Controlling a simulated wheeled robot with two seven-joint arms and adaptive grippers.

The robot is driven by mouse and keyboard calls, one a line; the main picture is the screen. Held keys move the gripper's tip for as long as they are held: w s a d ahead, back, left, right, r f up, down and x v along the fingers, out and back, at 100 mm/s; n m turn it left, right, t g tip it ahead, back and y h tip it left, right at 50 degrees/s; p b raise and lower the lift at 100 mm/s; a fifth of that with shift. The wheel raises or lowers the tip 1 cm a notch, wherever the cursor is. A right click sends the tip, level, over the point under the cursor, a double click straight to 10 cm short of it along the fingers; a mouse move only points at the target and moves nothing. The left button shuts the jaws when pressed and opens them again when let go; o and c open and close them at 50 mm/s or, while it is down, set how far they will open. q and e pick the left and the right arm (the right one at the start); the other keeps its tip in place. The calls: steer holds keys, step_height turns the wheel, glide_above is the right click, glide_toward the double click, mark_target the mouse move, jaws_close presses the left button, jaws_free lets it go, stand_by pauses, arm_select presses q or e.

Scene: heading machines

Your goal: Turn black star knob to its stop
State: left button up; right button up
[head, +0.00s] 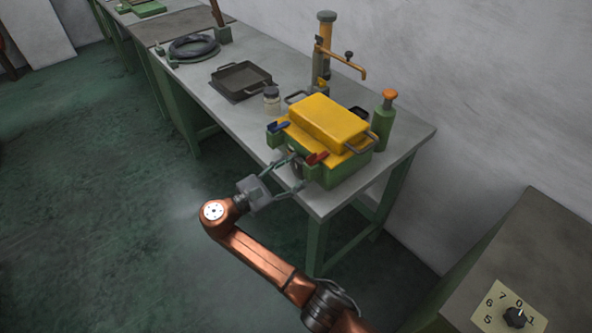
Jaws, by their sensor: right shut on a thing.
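A dark knob (297,167) sits on the front of a green machine with a yellow lid (330,118), near the table's front edge. The fingers hide part of it, so its star shape and turn angle cannot be made out. My right gripper (298,173) reaches it from the front left, with one finger on each side, and is shut on it. My left gripper is not in view.
A numbered dial (497,314) with a black knob is at lower right. The floor at left is clear.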

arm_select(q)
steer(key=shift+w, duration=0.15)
arm_select(e)
steer(key=shift+r, duration=0.1)
steer(key=m+p, duration=0.2)
steer(key=m, duration=0.1)
steer(key=shift+s+m+p, duration=0.1)
steer(key=shift+m+p, duration=0.2)
steer(key=shift+m, duration=0.6)
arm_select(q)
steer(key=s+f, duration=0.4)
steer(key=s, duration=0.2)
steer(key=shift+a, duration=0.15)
arm_select(e)
steer(key=shift+m, duration=0.9)
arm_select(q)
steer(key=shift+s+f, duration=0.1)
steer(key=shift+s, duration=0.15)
arm_select(e)
steer(key=o, duration=1.2)
steer(key=shift+c, duration=0.2)
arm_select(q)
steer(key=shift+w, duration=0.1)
